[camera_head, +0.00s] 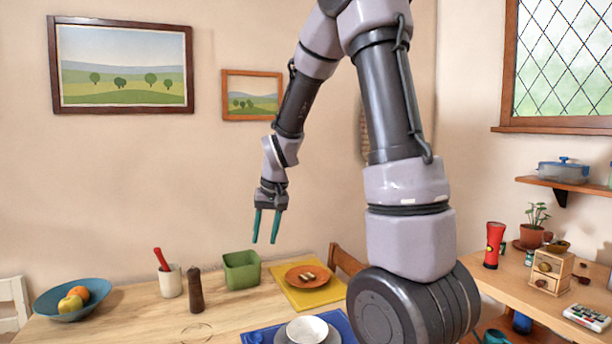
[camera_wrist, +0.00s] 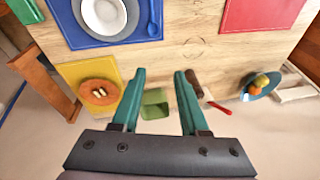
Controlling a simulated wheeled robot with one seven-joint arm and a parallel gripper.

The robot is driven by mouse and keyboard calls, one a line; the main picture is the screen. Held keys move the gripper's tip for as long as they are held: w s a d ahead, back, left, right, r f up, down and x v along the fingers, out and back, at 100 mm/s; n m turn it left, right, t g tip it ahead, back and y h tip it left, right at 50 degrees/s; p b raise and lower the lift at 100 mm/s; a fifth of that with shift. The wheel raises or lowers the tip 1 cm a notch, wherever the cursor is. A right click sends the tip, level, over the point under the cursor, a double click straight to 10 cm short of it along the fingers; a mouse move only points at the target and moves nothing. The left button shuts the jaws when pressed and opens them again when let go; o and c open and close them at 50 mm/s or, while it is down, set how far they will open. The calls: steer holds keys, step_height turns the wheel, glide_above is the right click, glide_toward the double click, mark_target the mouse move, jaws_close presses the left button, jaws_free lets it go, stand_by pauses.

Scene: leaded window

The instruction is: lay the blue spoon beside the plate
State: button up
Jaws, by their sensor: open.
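My gripper (camera_head: 264,241) is open and empty, pointing down high above the back of the wooden table; its teal fingers also show in the wrist view (camera_wrist: 159,73). A grey plate (camera_wrist: 86,27) with a white bowl (camera_wrist: 103,14) on it rests on a blue mat (camera_wrist: 64,22); the head view cuts this mat (camera_head: 342,322) off at the bottom. A slim spoon-like piece (camera_wrist: 152,27) lies on the mat, right of the plate in the wrist view. It looks greyish-blue, but its exact colour is unclear. I see no other blue spoon.
A green box (camera_head: 241,270), a brown mill (camera_head: 195,290) and a cream cup (camera_head: 170,281) with a red-handled utensil stand near the back. An orange plate (camera_head: 293,274) with food lies on a yellow mat. A blue fruit bowl (camera_head: 60,311) is at left. Bare wood lies between.

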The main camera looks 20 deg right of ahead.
steer(key=s+d+r+m+t, duration=0.2)
steer(key=s+d+r+t, duration=0.1)
steer(key=s+r, duration=1.5)
steer(key=shift+s+d+r+t+y, duration=0.2)
steer(key=shift+s+r+t+y, duration=0.1)
steer(key=shift+s+t, duration=0.5)
